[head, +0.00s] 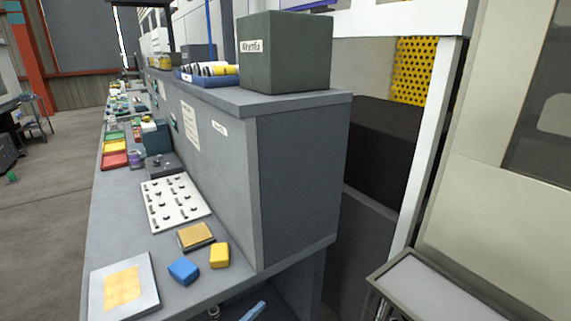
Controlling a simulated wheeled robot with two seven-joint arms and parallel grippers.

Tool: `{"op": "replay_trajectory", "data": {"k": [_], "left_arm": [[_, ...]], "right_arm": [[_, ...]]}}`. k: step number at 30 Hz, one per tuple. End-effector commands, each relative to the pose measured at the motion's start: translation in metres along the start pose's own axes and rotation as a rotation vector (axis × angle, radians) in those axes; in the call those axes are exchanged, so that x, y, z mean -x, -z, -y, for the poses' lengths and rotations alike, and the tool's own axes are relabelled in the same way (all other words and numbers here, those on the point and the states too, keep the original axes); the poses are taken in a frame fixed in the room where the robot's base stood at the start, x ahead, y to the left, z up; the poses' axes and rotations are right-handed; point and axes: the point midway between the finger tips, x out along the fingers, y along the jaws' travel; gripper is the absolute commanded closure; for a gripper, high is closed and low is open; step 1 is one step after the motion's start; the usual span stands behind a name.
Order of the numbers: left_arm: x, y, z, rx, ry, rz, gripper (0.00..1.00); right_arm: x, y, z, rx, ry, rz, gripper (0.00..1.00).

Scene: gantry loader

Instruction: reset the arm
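Neither of my grippers can be made out in the head view, and no arm of mine is clearly visible. The grey workbench (122,228) runs from the lower left into the distance. On its near end are a blue block (184,270), a yellow block (219,255), a flat tan-topped piece (195,236) and a white plate with a tan square (124,288).
A white panel with dark fittings (174,203) lies farther along the bench. A grey-green box (285,52) and a blue tray of rolls (209,74) stand on the raised shelf. A large machine (500,170) with a tray-like ledge (440,290) stands right. Open floor (45,215) lies left.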

Motion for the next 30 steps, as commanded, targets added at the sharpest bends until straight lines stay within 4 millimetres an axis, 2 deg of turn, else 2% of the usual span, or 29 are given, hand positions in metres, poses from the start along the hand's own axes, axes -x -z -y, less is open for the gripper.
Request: {"op": "replay_trajectory", "data": {"k": [1, 2, 3, 5, 6, 8, 9, 12, 15, 18, 21, 30], "left_arm": [[0.02, -0.023, -0.042, 0.153, -0.074, 0.126, 0.09], [0.035, -0.036, -0.067, 0.25, -0.116, 0.208, 0.09], [0.057, -0.051, -0.101, 0.374, -0.17, 0.318, 0.09], [0.097, -0.066, -0.151, 0.545, -0.246, 0.482, 0.09], [0.125, -0.071, -0.182, 0.652, -0.293, 0.59, 0.09], [0.172, -0.072, -0.227, 0.802, -0.358, 0.754, 0.09], [0.204, -0.069, -0.254, 0.893, -0.398, 0.86, 0.09], [0.276, -0.052, -0.305, 1.077, -0.476, 1.097, 0.09], [0.329, -0.032, -0.334, 1.196, -0.526, 1.27, 0.09], [0.357, -0.018, -0.347, 1.255, -0.549, 1.363, 0.09], [0.364, -0.015, -0.35, 1.271, -0.555, 1.39, 0.09], [0.364, -0.015, -0.35, 1.271, -0.555, 1.39, 0.09]], "right_arm": [[0.0, 0.0, 0.0, 0.0, 0.0, 0.0, 0.5], [0.0, 0.0, 0.0, 0.0, 0.0, 0.0, 0.5], [0.0, 0.0, 0.0, 0.0, 0.0, 0.0, 0.5], [0.0, 0.0, 0.0, 0.0, 0.001, 0.001, 0.5], [0.0, 0.0, 0.0, 0.0, 0.001, 0.001, 0.5], [0.0, 0.0, 0.0, 0.0, 0.001, 0.001, 0.5], [0.0, -0.001, 0.0, 0.0, 0.001, 0.001, 0.5], [0.0, -0.001, 0.001, 0.0, 0.001, 0.001, 0.5], [0.0, -0.001, 0.001, 0.0, 0.001, 0.001, 0.5], [0.0, -0.001, 0.001, 0.0, 0.001, 0.001, 0.5], [0.0, -0.001, 0.001, 0.0, 0.001, 0.001, 0.5], [0.0, -0.001, 0.001, 0.0, 0.001, 0.001, 0.5]]}}
